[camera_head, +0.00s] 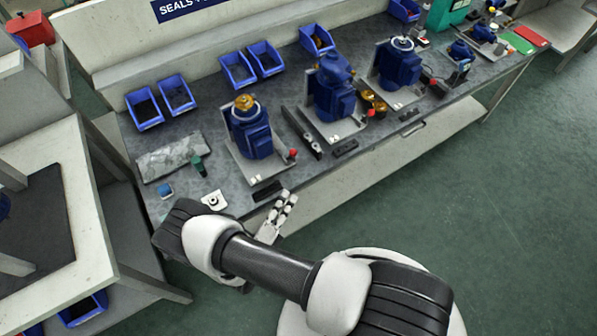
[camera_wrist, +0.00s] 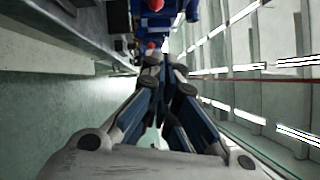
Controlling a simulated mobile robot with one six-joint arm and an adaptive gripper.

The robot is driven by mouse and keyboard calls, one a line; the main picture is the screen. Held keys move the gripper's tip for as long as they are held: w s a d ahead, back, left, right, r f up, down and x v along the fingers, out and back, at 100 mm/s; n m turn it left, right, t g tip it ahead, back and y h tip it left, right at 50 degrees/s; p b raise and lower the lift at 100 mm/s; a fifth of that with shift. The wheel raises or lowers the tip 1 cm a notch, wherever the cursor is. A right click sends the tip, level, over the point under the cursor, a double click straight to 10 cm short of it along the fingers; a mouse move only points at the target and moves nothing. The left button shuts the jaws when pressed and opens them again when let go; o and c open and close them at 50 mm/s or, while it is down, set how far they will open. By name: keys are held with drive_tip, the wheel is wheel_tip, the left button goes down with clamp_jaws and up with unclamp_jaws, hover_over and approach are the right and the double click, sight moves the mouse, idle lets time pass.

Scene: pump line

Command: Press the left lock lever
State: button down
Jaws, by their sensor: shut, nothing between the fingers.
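The left lock lever (camera_head: 292,154) is a short lever with a red ball knob. It stands at the front right corner of the plate under the left blue pump (camera_head: 250,128). My gripper (camera_head: 288,196) is below it in the head view, at the bench's front edge, apart from the knob. In the wrist view my gripper (camera_wrist: 164,62) is shut and empty, its fingertips together. A red knob (camera_wrist: 151,46) shows just above the tips there, with blue pump parts behind. I cannot tell the exact gap.
Two more blue pumps (camera_head: 331,88) (camera_head: 398,62) stand on plates to the right, with red knobs (camera_head: 371,112) (camera_head: 433,82). A black block (camera_head: 267,190) lies near the bench edge by my gripper. Blue bins (camera_head: 144,109) line the back. Green floor lies clear in front.

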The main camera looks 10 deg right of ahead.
sight(291, 155)
drive_tip(key=shift+s+a+f+n+t+y, duration=0.1)
drive_tip(key=shift+s+f+n+t+y, duration=0.15)
drive_tip(key=shift+f+n, duration=0.25)
drive_tip(key=shift+s+f+n+t+y, duration=0.15)
drive_tip(key=shift+s+f+n+t, duration=0.15)
drive_tip(key=shift+f+n, duration=0.15)
drive_tip(key=shift+w+a+r+b+x, duration=0.1)
drive_tip(key=shift+w+a+b+x, duration=0.2)
drive_tip(key=shift+x, duration=1.85)
drive_tip(key=shift+w+a+r+b+x, duration=0.1)
drive_tip(key=shift+w+a+x, duration=0.25)
drive_tip(key=shift+x, duration=1.75)
drive_tip(key=shift+w+a+b+x, duration=0.2)
drive_tip(key=shift+a+x, duration=0.25)
drive_tip(key=shift+x, duration=1.7)
drive_tip(key=shift+w+r, duration=0.1)
drive_tip(key=shift+r, duration=0.05)
drive_tip(key=shift+w+r+n+y, duration=0.1)
drive_tip(key=shift+r+n+y, duration=0.05)
drive_tip(key=shift+n+y, duration=0.15)
